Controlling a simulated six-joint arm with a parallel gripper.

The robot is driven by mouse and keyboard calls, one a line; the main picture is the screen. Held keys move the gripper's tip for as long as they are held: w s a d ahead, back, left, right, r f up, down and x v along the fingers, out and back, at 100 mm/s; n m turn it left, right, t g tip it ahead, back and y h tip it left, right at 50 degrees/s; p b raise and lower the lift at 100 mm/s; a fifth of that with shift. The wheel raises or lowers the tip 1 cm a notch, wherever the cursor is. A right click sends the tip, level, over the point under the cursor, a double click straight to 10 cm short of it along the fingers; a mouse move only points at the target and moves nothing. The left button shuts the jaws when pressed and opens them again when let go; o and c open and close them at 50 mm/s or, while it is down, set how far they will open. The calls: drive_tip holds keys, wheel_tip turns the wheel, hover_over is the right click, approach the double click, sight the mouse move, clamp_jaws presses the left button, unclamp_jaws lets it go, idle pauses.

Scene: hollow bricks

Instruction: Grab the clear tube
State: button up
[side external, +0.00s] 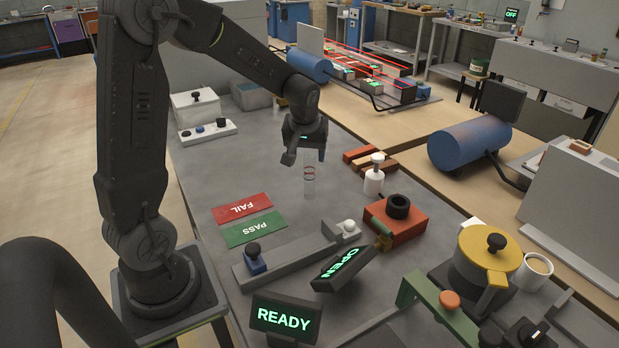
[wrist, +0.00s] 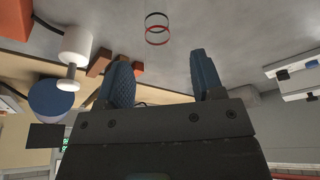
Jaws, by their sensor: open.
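The clear tube (side external: 309,184) stands upright on the grey bench, with a red ring and a dark ring near its upper part. In the wrist view its clear wall hardly shows, but its red and black rings (wrist: 157,29) appear beyond the fingertips, between them from side to side. My gripper (side external: 305,157) points down just above the tube, and the tube's top is close to the fingertips. In the wrist view my gripper (wrist: 159,62) is open, with nothing between its two blue pads. I cannot tell whether the tube's top reaches between the fingers.
A white bottle-like piece (side external: 374,181) and red-brown bars (side external: 362,155) stand right of the tube. A red block (side external: 395,222) with a black ring sits nearer. Red FAIL (side external: 242,208) and green PASS (side external: 254,229) plates lie to the left. Bench around the tube is clear.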

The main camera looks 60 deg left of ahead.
sight(310, 165)
drive_tip(key=shift+x, duration=3)
drive_tip(key=shift+w+a, duration=0.1)
drive_tip(key=shift+w, duration=0.1)
drive_tip(key=shift+c, duration=0.2)
drive_tip(key=shift+r, duration=0.1)
drive_tip(key=c, duration=1)
drive_tip(key=shift+o, duration=0.2)
drive_tip(key=shift+r, duration=0.1)
